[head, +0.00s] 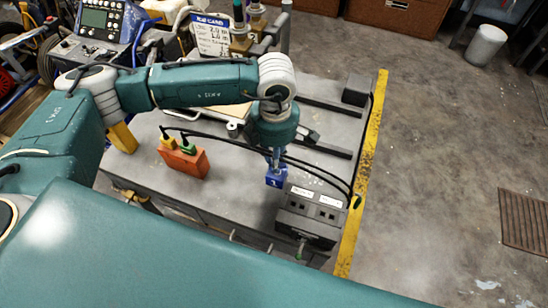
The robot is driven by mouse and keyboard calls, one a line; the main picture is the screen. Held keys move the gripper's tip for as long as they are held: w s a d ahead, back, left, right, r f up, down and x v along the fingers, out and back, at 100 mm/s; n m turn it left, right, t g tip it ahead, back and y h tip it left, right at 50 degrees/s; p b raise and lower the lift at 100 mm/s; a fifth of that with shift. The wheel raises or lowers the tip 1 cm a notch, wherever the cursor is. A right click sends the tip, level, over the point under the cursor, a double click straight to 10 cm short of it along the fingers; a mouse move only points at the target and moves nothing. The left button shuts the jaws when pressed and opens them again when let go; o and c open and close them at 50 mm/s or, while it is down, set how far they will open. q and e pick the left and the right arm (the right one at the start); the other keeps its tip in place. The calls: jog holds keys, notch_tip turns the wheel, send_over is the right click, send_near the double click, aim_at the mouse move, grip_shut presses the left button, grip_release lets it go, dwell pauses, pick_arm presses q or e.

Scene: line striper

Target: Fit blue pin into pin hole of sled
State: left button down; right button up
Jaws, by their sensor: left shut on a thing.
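My left gripper (276,157) points down over the grey bench and is shut on a blue block-like piece marked with a white figure, which I take as the blue pin (276,179). The pin is just left of a dark grey box (311,214) with two white labels and dark square openings on top. I cannot tell whether this box is the sled, and no pin hole can be made out clearly. The pin's lower end is not clear, so I cannot tell whether it touches anything. My right gripper is not in view.
An orange block (187,163) with a yellow and a green plug stands left on the bench (235,190). Black cables run from there to the bench's right side. Dark rails (322,146) lie behind the gripper. A yellow strip (365,165) marks the right edge; open floor lies beyond.

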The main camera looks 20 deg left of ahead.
pick_arm(q)
jog(key=shift+s+d+f, duration=0.4)
jog(key=shift+s+f, duration=0.2)
jog(key=shift+f, duration=0.05)
jog(key=shift+w+d+r, duration=0.1)
jog(key=shift+w+r, duration=0.1)
jog(key=shift+r, duration=0.25)
jog(key=shift+w+d+r+p, duration=0.15)
jog(key=shift+r+p, duration=0.2)
jog(key=shift+r, duration=0.25)
jog(key=shift+w+r+p, duration=0.1)
jog(key=shift+r+p, duration=0.2)
jog(key=shift+r, duration=0.75)
jog(key=shift+a+r+p, duration=0.25)
jog(key=shift+r+p, duration=0.65)
jog(key=shift+r, duration=0.6)
jog(key=c, duration=1.6)
grip_release()
jog(key=shift+w, duration=0.1)
jog(key=shift+c, duration=0.2)
